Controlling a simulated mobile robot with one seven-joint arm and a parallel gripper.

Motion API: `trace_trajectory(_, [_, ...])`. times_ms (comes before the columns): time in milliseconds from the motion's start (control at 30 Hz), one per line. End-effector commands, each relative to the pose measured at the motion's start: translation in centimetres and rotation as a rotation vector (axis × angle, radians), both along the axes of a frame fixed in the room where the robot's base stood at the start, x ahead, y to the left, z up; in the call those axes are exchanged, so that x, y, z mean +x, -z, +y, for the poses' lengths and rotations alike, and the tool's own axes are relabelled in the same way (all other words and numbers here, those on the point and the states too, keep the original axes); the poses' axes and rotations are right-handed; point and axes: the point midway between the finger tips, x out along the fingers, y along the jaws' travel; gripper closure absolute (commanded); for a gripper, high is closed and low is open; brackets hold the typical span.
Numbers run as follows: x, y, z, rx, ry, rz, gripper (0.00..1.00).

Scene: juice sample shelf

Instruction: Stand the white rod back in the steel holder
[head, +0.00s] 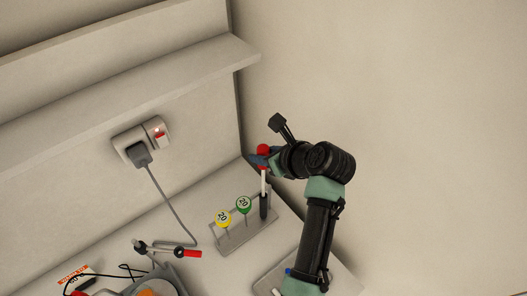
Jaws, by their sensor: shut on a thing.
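The white rod (264,184) has a red top and hangs roughly upright in the head view. My gripper (262,160) is shut on it just below the red top. A dark piece shows at the rod's lower end, over the right end of the steel holder (238,242); I cannot tell if it belongs to the rod or whether the rod is seated. The holder is a low grey rack on the counter. It carries a yellow disc (223,216) and a green disc (243,204) on thin stems, both marked 20.
At lower left lie a red-and-black tool (187,253), an orange-white label (75,273) and a round grey container (178,278). A wall rises behind my arm.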

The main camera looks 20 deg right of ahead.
Motion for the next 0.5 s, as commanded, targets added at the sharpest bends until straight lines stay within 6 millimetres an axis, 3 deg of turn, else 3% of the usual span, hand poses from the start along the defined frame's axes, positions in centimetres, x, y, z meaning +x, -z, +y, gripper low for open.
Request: trace_trajectory(500, [0.0, 1.2, 0.0, 0.001, 0.001, -0.001, 1.0])
